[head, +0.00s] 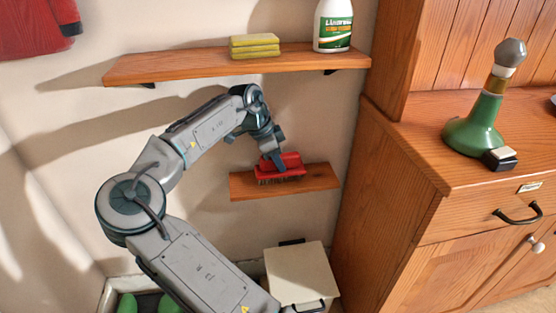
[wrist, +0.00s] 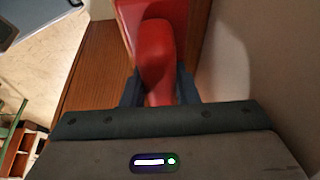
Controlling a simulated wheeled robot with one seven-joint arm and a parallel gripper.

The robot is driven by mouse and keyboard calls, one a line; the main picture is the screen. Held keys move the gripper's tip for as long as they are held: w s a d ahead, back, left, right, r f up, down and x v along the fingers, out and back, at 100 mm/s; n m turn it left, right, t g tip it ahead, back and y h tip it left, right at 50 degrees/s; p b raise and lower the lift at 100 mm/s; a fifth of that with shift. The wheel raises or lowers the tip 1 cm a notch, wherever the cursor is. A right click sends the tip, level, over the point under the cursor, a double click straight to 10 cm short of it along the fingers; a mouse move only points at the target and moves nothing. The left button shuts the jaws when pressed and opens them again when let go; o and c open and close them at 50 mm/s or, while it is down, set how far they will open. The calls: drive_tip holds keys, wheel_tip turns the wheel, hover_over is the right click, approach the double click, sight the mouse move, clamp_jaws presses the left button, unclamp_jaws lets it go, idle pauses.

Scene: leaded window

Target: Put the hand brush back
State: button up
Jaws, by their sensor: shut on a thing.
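The red hand brush (head: 292,163) with dark bristles is at the small lower wooden shelf (head: 325,181) in the head view. Its bristles point down and look to be on or just above the board; I cannot tell which. My gripper (head: 275,158) reaches it from above and is shut on it. In the wrist view the red handle (wrist: 155,60) runs up between the two dark fingers of my gripper (wrist: 160,92). The shelf board (wrist: 95,60) shows beside the handle there. The gripped part of the handle is partly hidden by the fingers.
A longer shelf (head: 190,66) above holds yellow sponges (head: 255,46) and a white bottle (head: 333,26). A pale bin (head: 297,275) stands below the small shelf.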

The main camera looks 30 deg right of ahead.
drive_tip(key=shift+f+b, duration=0.4)
drive_tip(key=shift+b, duration=0.05)
drive_tip(key=o, duration=1)
drive_tip(key=shift+o, duration=0.2)
drive_tip(key=shift+r+p, duration=0.4)
drive_tip(key=shift+p, duration=0.55)
drive_tip(key=v, duration=0.2)
drive_tip(key=p+v, duration=0.1)
drive_tip(key=v, duration=0.2)
drive_tip(key=shift+w+a+p, duration=0.2)
drive_tip(key=shift+a+p, duration=0.1)
drive_tip(key=shift+a, duration=0.2)
drive_tip(key=w+a+p, duration=0.1)
drive_tip(key=w+a, duration=0.1)
drive_tip(key=a, duration=0.8)
drive_tip(key=shift+w+a+f, duration=0.15)
drive_tip(key=shift+w+a, duration=0.15)
drive_tip(key=shift+w, duration=0.1)
